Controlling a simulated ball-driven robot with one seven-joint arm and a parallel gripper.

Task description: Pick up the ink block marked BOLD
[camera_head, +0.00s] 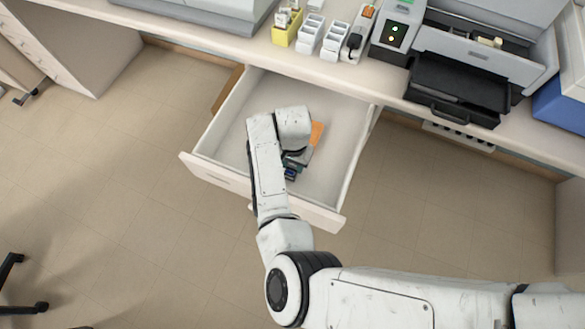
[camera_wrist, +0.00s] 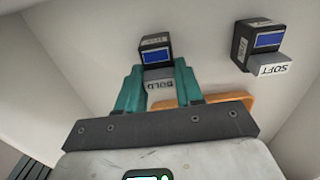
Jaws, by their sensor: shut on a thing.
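The ink block marked BOLD (camera_wrist: 155,48) is a black block with a blue face and a grey label end, upside down in the wrist view. My gripper (camera_wrist: 158,82) has its teal fingers shut on the label end of this block, one finger on each side. In the head view my gripper (camera_head: 292,166) reaches down inside the open drawer, and my arm hides much of it. I cannot tell whether the BOLD block touches the drawer floor. A second block, marked SOFT (camera_wrist: 262,44), lies apart to the right in the wrist view.
The white drawer (camera_head: 230,118) stands open below the counter, with walls around my gripper. An orange thing (camera_head: 317,133) lies in it; it also shows behind my fingers in the wrist view (camera_wrist: 230,97). A black tray (camera_head: 458,85) and white holders (camera_head: 323,35) stand on the counter.

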